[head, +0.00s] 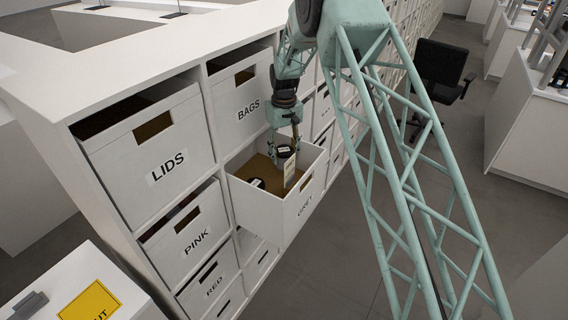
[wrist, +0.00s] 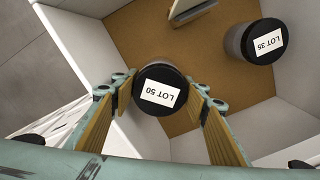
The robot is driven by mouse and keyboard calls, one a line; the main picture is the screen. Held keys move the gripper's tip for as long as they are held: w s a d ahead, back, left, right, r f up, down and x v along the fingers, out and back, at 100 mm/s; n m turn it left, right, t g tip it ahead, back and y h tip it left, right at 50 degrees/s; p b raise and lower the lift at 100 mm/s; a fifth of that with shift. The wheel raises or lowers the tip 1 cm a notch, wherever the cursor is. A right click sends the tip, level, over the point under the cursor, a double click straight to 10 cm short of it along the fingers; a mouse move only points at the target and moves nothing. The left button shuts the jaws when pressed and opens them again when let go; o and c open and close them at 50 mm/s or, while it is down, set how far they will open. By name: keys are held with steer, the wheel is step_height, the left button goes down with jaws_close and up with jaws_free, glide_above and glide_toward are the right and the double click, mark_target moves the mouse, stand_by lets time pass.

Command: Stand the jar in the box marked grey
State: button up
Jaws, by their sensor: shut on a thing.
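The box marked GREY (head: 305,207) is a white drawer-like box pulled out of the shelf, with a brown floor (wrist: 130,25). My gripper (head: 285,147) is over its open top, pointing down. It is shut on a dark-lidded jar labelled LOT 50 (wrist: 160,92), one finger on each side. The jar looks upright. It also shows in the head view (head: 285,152). I cannot tell whether its base touches the box floor. A second jar, labelled LOT 35 (wrist: 263,42), stands in the box apart from the held one.
A pale upright card or block (wrist: 190,10) is also in the box. Bare brown floor lies between the jars.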

mark_target(284, 162)
steer(key=shift+f, duration=2.2)
steer(key=shift+f, duration=0.15)
steer(key=o, duration=0.6)
steer(key=shift+o, duration=0.2)
steer(key=shift+r, duration=6.15)
steer(key=shift+r, duration=0.1)
